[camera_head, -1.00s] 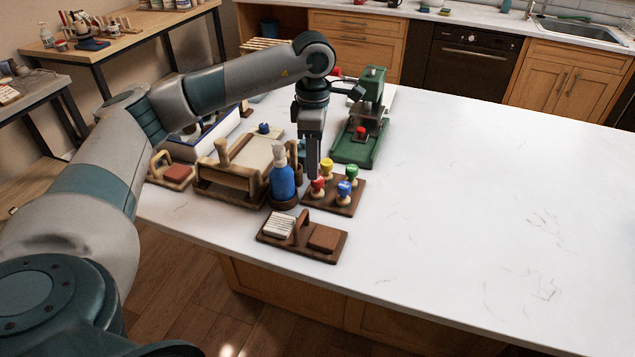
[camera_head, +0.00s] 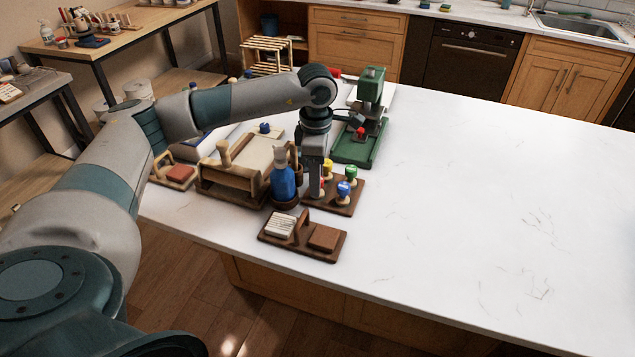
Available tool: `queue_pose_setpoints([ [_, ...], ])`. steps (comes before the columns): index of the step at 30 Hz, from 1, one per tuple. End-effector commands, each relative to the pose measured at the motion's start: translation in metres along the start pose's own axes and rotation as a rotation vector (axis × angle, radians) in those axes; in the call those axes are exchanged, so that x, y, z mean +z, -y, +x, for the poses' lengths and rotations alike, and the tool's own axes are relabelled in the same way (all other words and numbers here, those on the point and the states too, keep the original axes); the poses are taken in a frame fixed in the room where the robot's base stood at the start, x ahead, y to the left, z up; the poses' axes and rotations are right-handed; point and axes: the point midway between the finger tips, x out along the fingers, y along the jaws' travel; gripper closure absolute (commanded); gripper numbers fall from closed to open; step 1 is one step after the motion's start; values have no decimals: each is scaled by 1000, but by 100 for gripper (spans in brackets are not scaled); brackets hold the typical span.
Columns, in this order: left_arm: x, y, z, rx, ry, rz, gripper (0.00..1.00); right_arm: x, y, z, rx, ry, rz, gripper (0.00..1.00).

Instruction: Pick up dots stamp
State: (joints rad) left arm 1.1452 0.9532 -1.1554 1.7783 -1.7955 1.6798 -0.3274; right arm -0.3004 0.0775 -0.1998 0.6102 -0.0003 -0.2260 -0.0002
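A brown wooden stamp board (camera_head: 347,207) holds several stamps with coloured knobs: yellow (camera_head: 327,167), green (camera_head: 351,172), blue (camera_head: 344,188) and red (camera_head: 322,184). No dot pattern is visible, so I cannot tell which is the dots stamp. My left gripper (camera_head: 316,190) points down at the red stamp on the board's left side and hides most of it. The fingers are seen edge-on, so I cannot tell whether they are open or shut, or touching the stamp. My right gripper is not in view.
A blue bottle (camera_head: 284,184) stands close left of my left gripper. A green press (camera_head: 371,120) stands behind the board. A small tray with a handle and blocks (camera_head: 325,238) lies in front. The white counter (camera_head: 480,200) is clear to the right.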

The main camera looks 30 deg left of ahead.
Motion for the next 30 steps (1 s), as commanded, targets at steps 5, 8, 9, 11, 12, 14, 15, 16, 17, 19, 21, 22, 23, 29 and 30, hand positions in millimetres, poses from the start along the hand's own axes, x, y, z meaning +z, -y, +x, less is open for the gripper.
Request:
queue_pose_setpoints([
  [5, 0, 0, 17, -1, 0, -2, 65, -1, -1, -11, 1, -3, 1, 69],
  [8, 0, 0, 22, 0, 1, -1, 65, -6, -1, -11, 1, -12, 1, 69],
  [9, 0, 0, 22, 0, 1, -1, 65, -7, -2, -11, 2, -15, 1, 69],
  [11, 0, 0, 22, 0, 1, -1, 65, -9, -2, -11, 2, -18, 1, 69],
  [12, 0, 0, 22, 0, 1, -1, 65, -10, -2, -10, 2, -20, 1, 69],
  [14, 0, 0, 22, 0, 1, 0, 65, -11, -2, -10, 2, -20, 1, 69],
  [15, 0, 0, 22, 0, 1, 0, 65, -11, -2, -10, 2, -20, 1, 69],
  [16, 0, 0, 22, 0, 1, 0, 65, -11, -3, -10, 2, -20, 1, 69],
  [17, 0, 0, 22, 0, 1, 0, 65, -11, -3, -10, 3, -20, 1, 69],
  [19, 0, 0, 22, 0, 1, 0, 65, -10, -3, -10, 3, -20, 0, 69],
  [21, 0, 0, 22, 0, 1, 0, 65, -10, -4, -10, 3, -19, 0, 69],
  [22, 0, 0, 22, 0, 1, 0, 69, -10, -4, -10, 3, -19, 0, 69],
  [23, 0, 0, 22, 0, 1, 0, 77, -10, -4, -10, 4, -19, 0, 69],
  [29, 0, 0, 22, 1, 1, 0, 97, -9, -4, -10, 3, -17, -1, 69],
  [30, 0, 0, 22, 1, 1, 0, 100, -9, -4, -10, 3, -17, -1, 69],
])
